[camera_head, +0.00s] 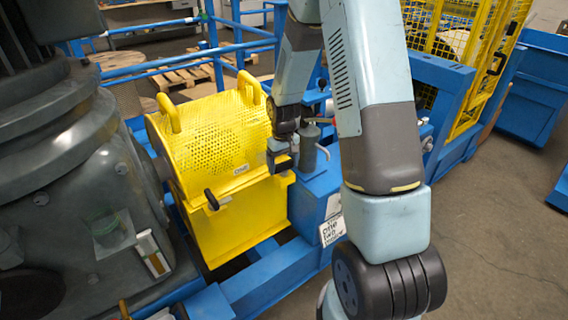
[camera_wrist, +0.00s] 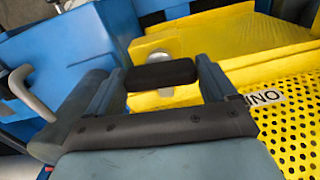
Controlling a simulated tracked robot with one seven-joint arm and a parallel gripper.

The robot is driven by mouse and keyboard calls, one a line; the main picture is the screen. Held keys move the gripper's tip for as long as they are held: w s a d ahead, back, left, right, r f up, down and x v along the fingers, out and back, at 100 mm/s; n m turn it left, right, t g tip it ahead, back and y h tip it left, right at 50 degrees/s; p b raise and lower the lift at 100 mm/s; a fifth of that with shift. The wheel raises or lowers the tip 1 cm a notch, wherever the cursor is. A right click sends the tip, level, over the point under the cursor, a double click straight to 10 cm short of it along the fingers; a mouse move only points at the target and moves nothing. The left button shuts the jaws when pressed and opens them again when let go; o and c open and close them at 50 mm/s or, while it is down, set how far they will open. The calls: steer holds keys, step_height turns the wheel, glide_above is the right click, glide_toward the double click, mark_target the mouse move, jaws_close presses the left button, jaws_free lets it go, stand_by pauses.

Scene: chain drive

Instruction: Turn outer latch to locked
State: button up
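The yellow guard box (camera_head: 225,220) with a perforated cover (camera_head: 225,135) stands in the middle of the head view; the cover looks down. One latch with a black handle (camera_head: 212,200) shows on its front, left of my gripper. My gripper (camera_head: 281,163) is at the right part of the box front. In the wrist view my gripper (camera_wrist: 162,85) has its fingers spread, with another black latch handle (camera_wrist: 163,75) between them. A round metal part (camera_wrist: 160,55) shows behind that handle. I cannot tell whether the fingers touch the handle; my gripper hides this latch in the head view.
A grey cylinder with a bent lever (camera_head: 309,150) stands on the blue frame (camera_head: 270,275) close right of my gripper. A large dark motor (camera_head: 75,170) fills the left. A white sign (camera_head: 332,230) is on the frame. Open floor (camera_head: 490,220) lies to the right.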

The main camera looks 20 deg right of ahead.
mark_target(283, 162)
steer(key=c, duration=0.4)
steer(key=shift+n, duration=0.6)
steer(key=shift+c, duration=0.3)
steer(key=o, duration=0.9)
steer(key=shift+c, duration=0.2)
steer(key=shift+r, duration=0.1)
step_height(283, 162, up, 14)
steer(key=shift+f, duration=0.25)
steer(key=shift+r, duration=0.1)
